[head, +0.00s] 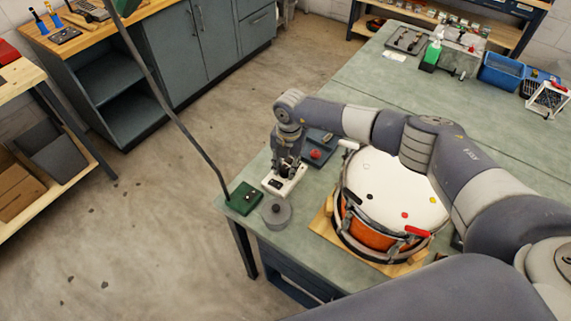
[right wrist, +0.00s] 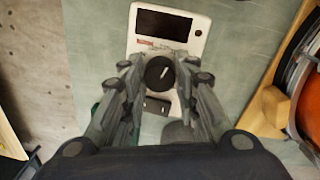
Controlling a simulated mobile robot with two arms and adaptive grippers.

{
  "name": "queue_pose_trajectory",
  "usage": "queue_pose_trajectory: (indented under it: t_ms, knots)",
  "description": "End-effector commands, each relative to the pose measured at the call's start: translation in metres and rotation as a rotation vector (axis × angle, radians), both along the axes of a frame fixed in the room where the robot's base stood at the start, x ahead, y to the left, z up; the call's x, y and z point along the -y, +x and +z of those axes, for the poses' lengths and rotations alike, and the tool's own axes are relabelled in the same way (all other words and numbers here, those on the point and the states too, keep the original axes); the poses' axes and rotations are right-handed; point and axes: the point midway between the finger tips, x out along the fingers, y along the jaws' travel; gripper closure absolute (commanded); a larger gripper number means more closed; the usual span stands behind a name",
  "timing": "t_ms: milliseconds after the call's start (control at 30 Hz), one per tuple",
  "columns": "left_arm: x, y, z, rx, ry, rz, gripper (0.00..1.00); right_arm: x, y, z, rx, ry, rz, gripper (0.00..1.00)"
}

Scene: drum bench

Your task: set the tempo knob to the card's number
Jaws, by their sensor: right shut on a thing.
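A white metronome box (right wrist: 140,47) with a dark screen (right wrist: 166,24) lies on the bench. It also shows in the head view (head: 291,184), under my right gripper (head: 287,170). Its round black tempo knob (right wrist: 158,75) has a white pointer line, tilted up and to the right. In the right wrist view my right gripper (right wrist: 160,69) is shut on the knob, one finger on each side. No reading on the screen can be made out. I cannot make out a card with a number in either view. My left gripper is not in view.
A drum (head: 392,187) on a wooden base stands right of the metronome, under my right arm. A green lamp base (head: 243,199) and a grey round weight (head: 276,212) sit close by on the left. A dark tray (head: 321,146) lies behind.

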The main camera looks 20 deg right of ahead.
Motion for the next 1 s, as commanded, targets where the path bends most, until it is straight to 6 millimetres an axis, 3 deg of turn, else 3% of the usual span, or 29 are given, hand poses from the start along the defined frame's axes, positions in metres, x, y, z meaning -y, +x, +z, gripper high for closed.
queue_pose_trajectory:
  t_ms: [300,800,833,900,1000]
  knots:
    - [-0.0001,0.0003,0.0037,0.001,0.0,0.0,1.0,-0.0004,-0.0003,0.0006,-0.001,0.0,-0.11,0.95]
    - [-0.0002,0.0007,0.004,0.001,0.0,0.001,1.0,-0.0005,-0.0001,0.0004,0.0,0.001,-0.126,0.95]
    - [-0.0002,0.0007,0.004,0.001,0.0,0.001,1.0,-0.0006,0.0,0.0004,0.0,0.001,-0.126,0.69]
    - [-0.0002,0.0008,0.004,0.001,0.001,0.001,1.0,-0.0006,0.0,0.0004,0.0,0.001,-0.126,0.53]
    - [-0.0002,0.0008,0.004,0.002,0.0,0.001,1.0,-0.0005,-0.0001,0.0004,0.0,0.001,-0.126,0.51]
